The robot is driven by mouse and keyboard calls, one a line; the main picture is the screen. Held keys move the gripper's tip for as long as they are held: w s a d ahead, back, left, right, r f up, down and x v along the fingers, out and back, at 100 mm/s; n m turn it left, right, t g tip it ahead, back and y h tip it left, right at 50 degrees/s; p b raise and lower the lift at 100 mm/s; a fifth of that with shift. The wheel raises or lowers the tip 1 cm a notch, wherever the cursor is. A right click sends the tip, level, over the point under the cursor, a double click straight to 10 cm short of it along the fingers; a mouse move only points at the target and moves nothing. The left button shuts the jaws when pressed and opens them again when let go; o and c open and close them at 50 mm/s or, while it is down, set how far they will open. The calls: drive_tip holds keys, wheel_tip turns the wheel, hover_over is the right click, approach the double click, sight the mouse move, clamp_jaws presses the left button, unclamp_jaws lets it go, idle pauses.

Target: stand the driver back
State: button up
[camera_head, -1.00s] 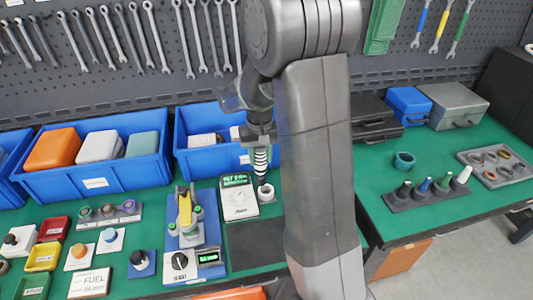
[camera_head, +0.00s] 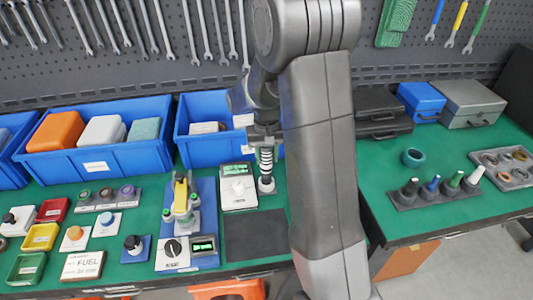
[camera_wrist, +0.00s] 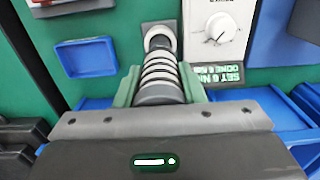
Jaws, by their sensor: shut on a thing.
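The driver (camera_head: 266,160) has a ringed grey and dark handle and stands about upright below my gripper (camera_head: 264,142). My gripper is shut on it near its upper end; in the wrist view the jaws (camera_wrist: 160,97) close on both sides of the ringed handle (camera_wrist: 160,72). The driver's lower end meets a small round light holder (camera_head: 266,186), also in the wrist view (camera_wrist: 159,37). How deep it sits in the holder cannot be told. My forearm hides the area just right of it.
A white torque unit (camera_head: 238,197) with a knob and green display stands just left of the holder. A blue bin (camera_head: 207,148) is close behind. A dark mat (camera_head: 255,236) lies clear in front. A yellow-topped test fixture (camera_head: 181,205) stands further left.

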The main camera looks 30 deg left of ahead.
drive_tip(key=shift+f, duration=0.2)
idle(0.5)
drive_tip(key=shift+f+b, duration=0.4)
drive_tip(key=shift+f, duration=0.05)
drive_tip(key=shift+f+b, duration=0.55)
drive_tip(key=shift+f, duration=0.2)
idle(1.1)
drive_tip(key=o, duration=1.2)
drive_tip(key=shift+c, duration=0.2)
wheel_tip(320, 180, up, 9)
drive_tip(key=p, duration=0.6)
drive_tip(key=shift+p, duration=0.3)
drive_tip(key=shift+c, duration=0.4)
